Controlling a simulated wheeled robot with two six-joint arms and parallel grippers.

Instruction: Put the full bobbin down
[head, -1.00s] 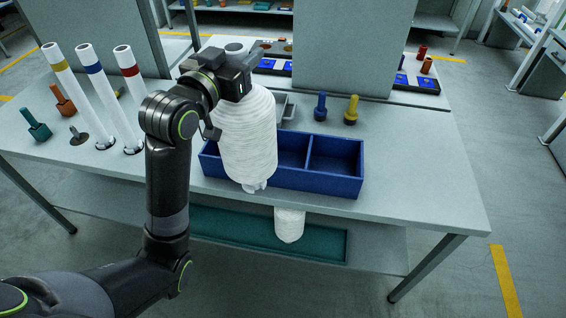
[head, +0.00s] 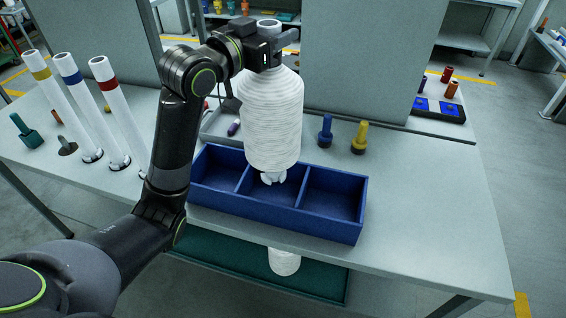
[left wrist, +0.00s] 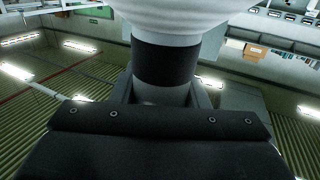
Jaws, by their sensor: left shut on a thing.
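The full bobbin (head: 270,115), a large white wound spool, hangs upright from my left gripper (head: 268,52). The gripper is shut on the bobbin's narrow neck near its top. In the head view the bobbin's lower end appears in front of the middle of the blue three-compartment tray (head: 335,228); I cannot tell how high above it hangs. In the left wrist view the bobbin's white body (left wrist: 180,15) and a dark band on its neck fill the upper middle. My right gripper is in neither view.
White tubes with yellow, blue and red bands (head: 120,105) lean at the left of the table (head: 430,190). A blue peg (head: 325,130) and a yellow peg (head: 360,137) stand behind the tray. Another white spool (head: 284,262) shows below the table edge, above a green shelf tray (head: 320,283). The right tabletop is clear.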

